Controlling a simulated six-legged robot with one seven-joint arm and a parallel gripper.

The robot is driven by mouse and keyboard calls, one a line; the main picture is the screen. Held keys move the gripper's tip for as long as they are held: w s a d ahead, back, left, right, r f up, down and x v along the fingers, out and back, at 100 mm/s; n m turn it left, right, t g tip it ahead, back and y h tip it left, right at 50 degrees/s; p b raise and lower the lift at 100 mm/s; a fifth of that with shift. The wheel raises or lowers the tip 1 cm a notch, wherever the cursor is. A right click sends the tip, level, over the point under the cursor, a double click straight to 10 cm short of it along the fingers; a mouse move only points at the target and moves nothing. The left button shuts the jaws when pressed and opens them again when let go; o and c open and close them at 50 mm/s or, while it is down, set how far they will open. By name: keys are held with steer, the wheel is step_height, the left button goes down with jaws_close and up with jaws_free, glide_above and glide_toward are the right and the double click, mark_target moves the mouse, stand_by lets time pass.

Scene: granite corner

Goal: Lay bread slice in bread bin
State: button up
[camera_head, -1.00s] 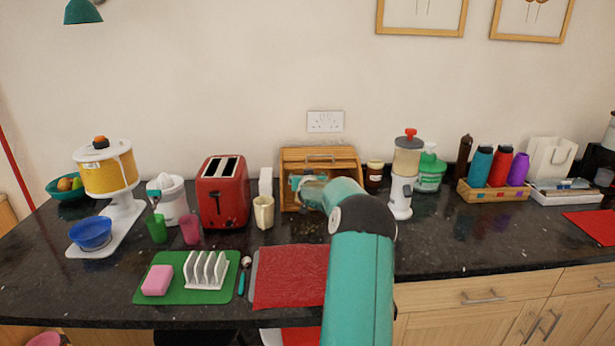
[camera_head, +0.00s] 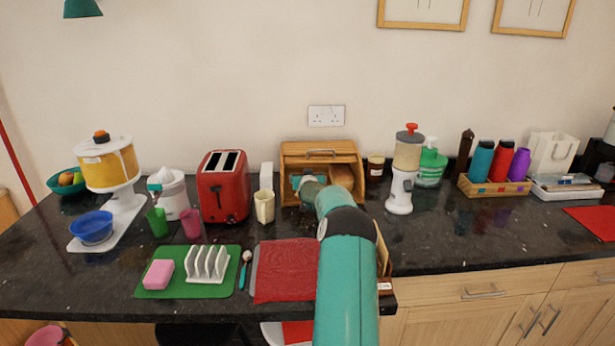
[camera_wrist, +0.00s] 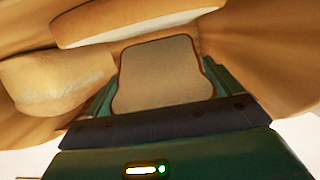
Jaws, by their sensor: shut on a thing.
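The wooden bread bin (camera_head: 318,150) stands against the wall with its front open. My gripper (camera_head: 307,184) is at the bin's opening, on its left side. In the wrist view my gripper (camera_wrist: 160,88) is shut on the bread slice (camera_wrist: 160,72), which has a pale face and a brown crust and stands out ahead of the fingers. Wooden bin surfaces surround the slice in that view. A brown loaf (camera_head: 342,176) sits in the right part of the bin. The slice is hidden in the head view, and I cannot tell whether it touches the bin floor.
A cream jug (camera_head: 264,206) and a red toaster (camera_head: 223,188) stand left of the bin. A red mat (camera_head: 286,270) and a green mat with a toast rack (camera_head: 207,265) lie in front.

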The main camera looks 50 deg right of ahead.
stand_by(0.4)
steer(key=o, duration=0.7)
steer(key=s+a+r, duration=0.4)
steer(key=a+r, duration=0.1)
steer(key=shift+s+a+r, duration=0.1)
steer(key=shift+s+a, duration=0.15)
steer(key=shift+s, duration=0.15)
stand_by(1.2)
